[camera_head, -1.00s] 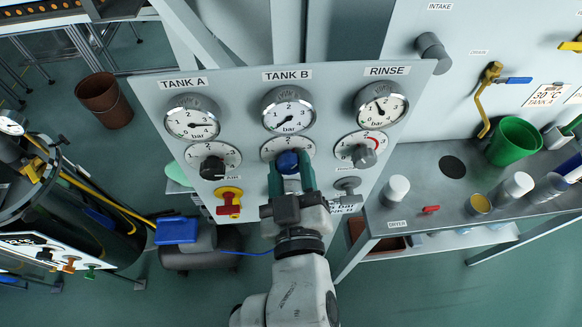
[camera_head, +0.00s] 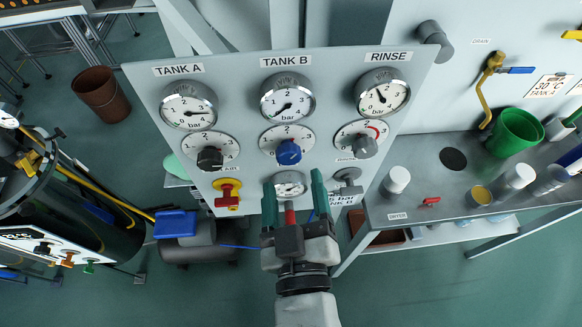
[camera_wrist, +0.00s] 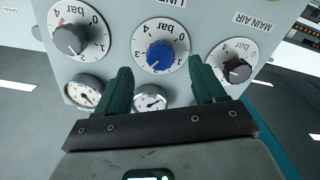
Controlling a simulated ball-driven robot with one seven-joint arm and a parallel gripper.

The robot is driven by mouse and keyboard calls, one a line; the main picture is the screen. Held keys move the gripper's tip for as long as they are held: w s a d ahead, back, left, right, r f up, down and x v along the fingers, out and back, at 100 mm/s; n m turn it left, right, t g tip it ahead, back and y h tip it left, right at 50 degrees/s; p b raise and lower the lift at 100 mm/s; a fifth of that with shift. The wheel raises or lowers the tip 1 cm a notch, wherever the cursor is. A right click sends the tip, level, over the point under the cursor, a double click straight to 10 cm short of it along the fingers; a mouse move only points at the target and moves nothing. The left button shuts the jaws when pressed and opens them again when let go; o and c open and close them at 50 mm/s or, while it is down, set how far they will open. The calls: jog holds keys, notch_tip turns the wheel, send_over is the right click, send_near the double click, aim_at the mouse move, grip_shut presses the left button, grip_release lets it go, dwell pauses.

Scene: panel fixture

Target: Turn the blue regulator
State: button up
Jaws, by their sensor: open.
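The blue regulator (camera_head: 288,152) is a round knob on a white dial in the middle of the panel, under the TANK B gauge (camera_head: 288,97). It also shows clearly in the wrist view (camera_wrist: 160,55), with a pale mark on its face. My gripper (camera_head: 293,186) is open and empty, below the knob in the head view and apart from it. Its two green fingers stand on either side of a small gauge (camera_head: 289,184). In the wrist view my gripper (camera_wrist: 160,78) has its fingers spread wide, with the blue knob beyond them.
A black knob (camera_head: 209,158) is left of the blue regulator and a grey knob (camera_head: 365,146) right. A red handle on a yellow plate (camera_head: 227,194) and a grey valve handle (camera_head: 347,182) flank the fingers. A bench (camera_head: 440,185) stands at the right.

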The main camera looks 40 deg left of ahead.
jog(key=shift+b+v, duration=0.45)
jog(key=shift+v, duration=2.2)
jog(key=w+d+f+m+g+h, duration=0.1)
jog(key=w+d+f+m+h, duration=0.3)
jog(key=d+f+h, duration=0.5)
jog(key=w+d+f+m+g+h, duration=0.15)
jog(key=w+d+f+m, duration=0.35)
jog(key=d, duration=0.7)
jog(key=s+d+f+m+g+h, duration=0.1)
jog(key=s+d+f+m+g, duration=0.2)
jog(key=s+d, duration=0.4)
jog(key=s+d+f+m+g+h, duration=0.2)
jog(key=s+d+f+g, duration=0.3)
jog(key=d, duration=0.6)
notch_tip(320, 180, down, 3)
jog(key=shift+s+d+f+m, duration=0.1)
jog(key=shift+s+d+m, duration=0.3)
jog(key=shift+s, duration=0.75)
